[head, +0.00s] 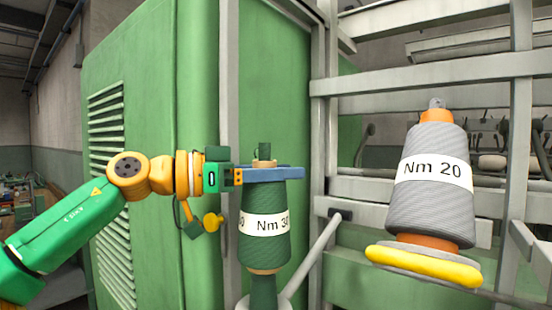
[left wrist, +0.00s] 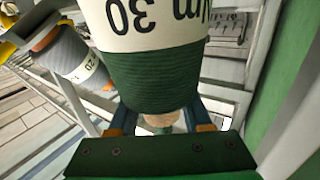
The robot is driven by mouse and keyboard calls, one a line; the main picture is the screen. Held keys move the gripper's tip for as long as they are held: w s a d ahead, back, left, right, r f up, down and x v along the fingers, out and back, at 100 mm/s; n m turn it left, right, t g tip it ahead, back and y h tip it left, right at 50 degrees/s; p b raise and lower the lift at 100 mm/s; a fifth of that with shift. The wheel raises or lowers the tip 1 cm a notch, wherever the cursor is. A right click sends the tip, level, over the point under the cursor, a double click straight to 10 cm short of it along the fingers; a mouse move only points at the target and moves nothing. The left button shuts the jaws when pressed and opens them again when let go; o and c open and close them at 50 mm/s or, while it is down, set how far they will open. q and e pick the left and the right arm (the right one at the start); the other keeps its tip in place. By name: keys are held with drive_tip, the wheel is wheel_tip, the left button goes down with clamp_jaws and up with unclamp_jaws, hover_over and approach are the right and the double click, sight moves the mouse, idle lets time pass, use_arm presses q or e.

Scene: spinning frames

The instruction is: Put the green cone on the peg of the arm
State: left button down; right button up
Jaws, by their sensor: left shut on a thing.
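The green cone (head: 265,200), with a white "Nm 30" label, hangs upright in the middle of the head view. My left gripper (head: 272,174) is shut on its upper end, just below the tan tube top. The dark green peg (head: 263,291) shows below the cone, and a dark green tip stands above its tube, so the cone appears to be around the peg. The cone's lower end looks above the peg's base. In the left wrist view the green cone (left wrist: 155,75) fills the middle, between the blue fingers. My right gripper is not in view.
A grey cone (head: 430,200) labelled "Nm 20" sits on a yellow-rimmed disc at the right. A grey rod (head: 318,258) slopes up right from the peg's base. A green cabinet (head: 140,100) stands behind my left arm. Grey frame bars (head: 430,80) cross the right side.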

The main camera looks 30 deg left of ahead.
sight(279, 218)
use_arm(q)
drive_tip(key=shift+s+a+f, duration=0.1)
drive_tip(key=shift+f, duration=0.7)
wheel_tip(279, 218, down, 4)
drive_tip(key=shift+r+b, duration=0.2)
drive_tip(key=shift+b, duration=0.85)
drive_tip(key=shift+f+b, duration=0.75)
drive_tip(key=shift+f, duration=0.3)
drive_tip(key=shift+c, duration=1.3)
unclamp_jaws()
drive_tip(key=shift+s, duration=0.1)
